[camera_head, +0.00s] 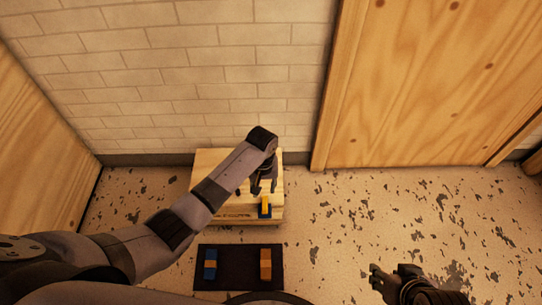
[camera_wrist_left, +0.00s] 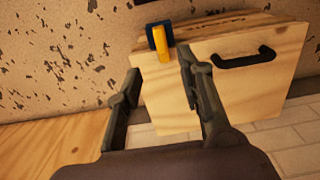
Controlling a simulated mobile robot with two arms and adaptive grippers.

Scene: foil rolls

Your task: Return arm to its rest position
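My left arm reaches in from the left in the head view, and its left gripper (camera_head: 264,184) is over a pale wooden box (camera_head: 235,214) by the wall. In the left wrist view the two fingers of this gripper (camera_wrist_left: 160,66) stand apart with nothing held between them. A yellow piece with a dark blue part (camera_head: 264,207) is at the box's near edge, just beyond the fingertips; it also shows in the wrist view (camera_wrist_left: 161,45). My right gripper (camera_head: 377,278) is low at the right, away from the box; its finger opening is unclear.
A black mat (camera_head: 238,270) lies on the floor before the box, bearing a blue piece (camera_head: 210,263) and an orange piece (camera_head: 266,263). A dark handle (camera_wrist_left: 245,58) is on the box. Brick wall and wooden panels (camera_head: 420,80) bound the space; speckled floor at right is clear.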

